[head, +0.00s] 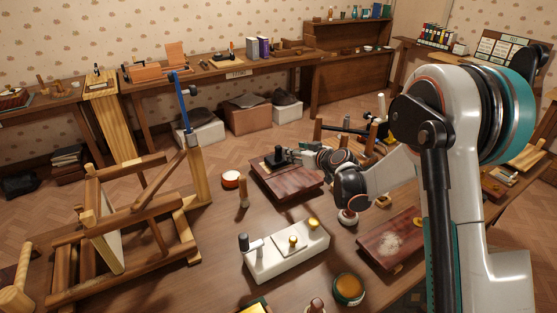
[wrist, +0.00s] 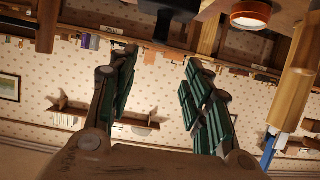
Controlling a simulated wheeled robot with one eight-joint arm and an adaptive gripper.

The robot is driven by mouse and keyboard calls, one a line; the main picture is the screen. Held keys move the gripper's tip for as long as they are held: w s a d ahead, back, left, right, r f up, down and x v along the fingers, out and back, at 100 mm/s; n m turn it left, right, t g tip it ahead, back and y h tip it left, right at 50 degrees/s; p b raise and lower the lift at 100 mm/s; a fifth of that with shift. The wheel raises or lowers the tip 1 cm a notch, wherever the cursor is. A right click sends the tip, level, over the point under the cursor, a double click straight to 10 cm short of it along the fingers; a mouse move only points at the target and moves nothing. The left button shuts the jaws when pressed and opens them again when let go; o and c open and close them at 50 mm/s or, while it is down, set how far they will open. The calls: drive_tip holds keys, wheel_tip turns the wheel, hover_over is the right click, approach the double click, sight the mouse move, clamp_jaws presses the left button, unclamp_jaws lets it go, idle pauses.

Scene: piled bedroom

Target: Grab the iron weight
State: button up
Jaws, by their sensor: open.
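A small black object (head: 274,160) with an upright knob, which looks like the iron weight, stands on a dark reddish-brown wooden board (head: 290,186) on the table. My gripper (head: 290,156) reaches in from the right, close beside it in the head view; I cannot tell whether they touch. In the wrist view, which is upside down, the black object (wrist: 172,10) shows at the top edge, partly cut off. My gripper (wrist: 162,58) is open there, with its green-padded fingers apart and nothing between them.
A white block with brass knobs (head: 287,252) stands in front of the board. A small handled tool (head: 243,192) and a red-rimmed round tin (head: 230,180) stand to its left. A wooden frame (head: 120,225) fills the table's left side. A second board (head: 391,239) lies at right.

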sight(280, 148)
drive_tip(key=b+x, duration=0.4)
drive_tip(key=x, duration=0.8)
drive_tip(key=shift+w+f, duration=0.2)
drive_tip(key=shift+f, duration=0.05)
drive_tip(key=shift+r, duration=0.1)
clamp_jaws()
